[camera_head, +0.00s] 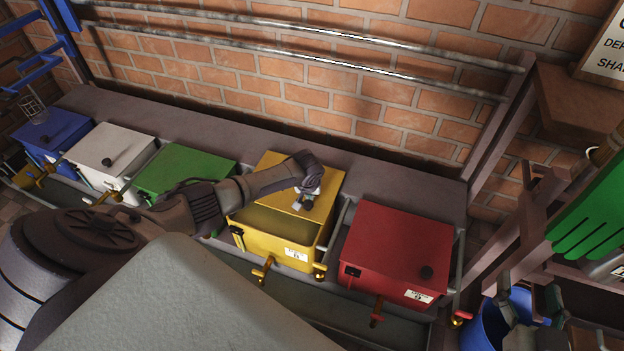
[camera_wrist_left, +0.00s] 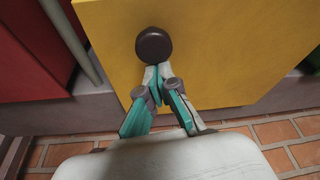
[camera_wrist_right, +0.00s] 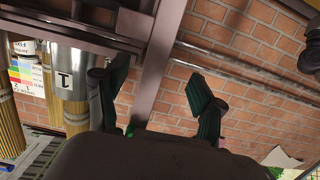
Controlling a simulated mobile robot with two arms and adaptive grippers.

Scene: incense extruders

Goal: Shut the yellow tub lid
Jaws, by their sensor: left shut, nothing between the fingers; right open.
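The yellow tub (camera_head: 272,250) stands between the green and red tubs. Its yellow lid (camera_head: 276,166) shows behind a darker yellow area that looks like the tub's inside, so the lid appears raised or back from the front rim; its exact tilt is hard to tell. My left gripper (camera_head: 307,198) is shut and empty over the lid. In the left wrist view, its closed fingertips (camera_wrist_left: 157,72) are right by the lid's dark round knob (camera_wrist_left: 153,46), seemingly touching it, not around it. My right gripper (camera_wrist_right: 158,80) is open and empty, away from the tub.
A red tub (camera_head: 395,240) stands close on the right. Green (camera_head: 185,168), white (camera_head: 110,150) and blue (camera_head: 55,135) tubs stand to the left. Metal rails (camera_head: 300,65) run along the brick wall behind. In the right wrist view, a post (camera_wrist_right: 160,65) stands between the fingers' directions.

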